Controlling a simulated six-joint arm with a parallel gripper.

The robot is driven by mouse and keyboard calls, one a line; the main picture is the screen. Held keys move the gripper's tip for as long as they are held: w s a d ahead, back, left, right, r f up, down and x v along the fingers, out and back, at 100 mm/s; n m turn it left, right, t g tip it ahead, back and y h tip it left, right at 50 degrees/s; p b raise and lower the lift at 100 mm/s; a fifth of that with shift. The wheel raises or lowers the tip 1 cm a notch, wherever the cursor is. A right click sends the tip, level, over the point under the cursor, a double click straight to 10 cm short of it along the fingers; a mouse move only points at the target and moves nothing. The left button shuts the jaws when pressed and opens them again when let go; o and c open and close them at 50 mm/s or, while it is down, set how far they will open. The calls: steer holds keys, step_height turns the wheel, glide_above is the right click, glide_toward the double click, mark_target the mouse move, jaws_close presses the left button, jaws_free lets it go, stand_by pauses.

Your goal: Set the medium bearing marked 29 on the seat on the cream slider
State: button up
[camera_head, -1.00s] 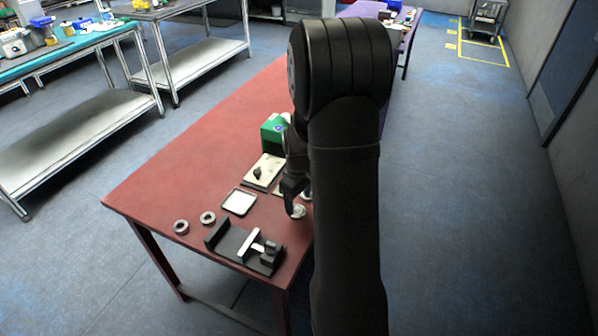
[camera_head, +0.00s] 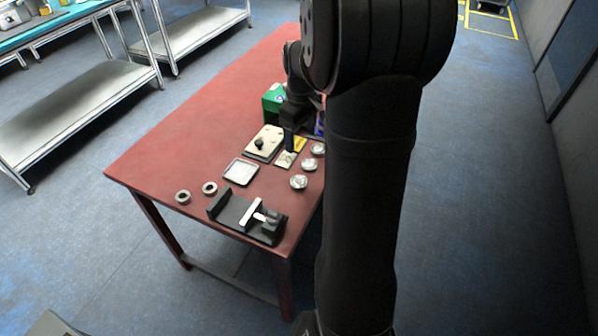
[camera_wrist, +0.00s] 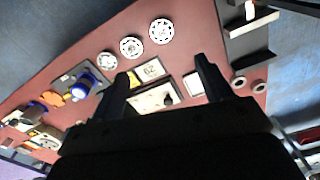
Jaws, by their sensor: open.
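Several silvery bearings lie in a row along the table's right side in the head view: a near one (camera_head: 299,182), a middle one (camera_head: 309,164) and a far one (camera_head: 318,149). They also show in the wrist view, the near one (camera_wrist: 161,31), middle one (camera_wrist: 131,47) and far one (camera_wrist: 107,60). Their marks are too small to read, so I cannot tell which is 29. The cream slider (camera_head: 251,211) lies across a black fixture (camera_head: 226,207); no bearing shows on it. My gripper (camera_wrist: 164,84) is open and empty, above the card and cream plate, beside the bearings.
Two grey rings (camera_head: 183,197) (camera_head: 210,188) lie left of the fixture. A pale square tray (camera_head: 240,172), a cream plate with a black knob (camera_head: 264,142) and a small card (camera_head: 285,160) lie mid-table. A green box (camera_head: 272,100) stands behind.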

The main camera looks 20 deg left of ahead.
steer(key=s+a+f+n+h, duration=0.2)
steer(key=a+n+h, duration=0.2)
steer(key=a, duration=0.4)
glide_toward(298, 181)
steer(key=f, duration=0.3)
steer(key=shift+s+d+n+t+h, duration=0.2)
steer(key=shift+s+n+t+h, duration=0.1)
steer(key=shift+s+t, duration=0.1)
steer(key=shift+x, duration=2.7)
steer(key=shift+w+d+r, duration=0.1)
steer(key=shift+d, duration=0.05)
steer(key=shift+c, duration=0.2)
steer(key=c, duration=1.2)
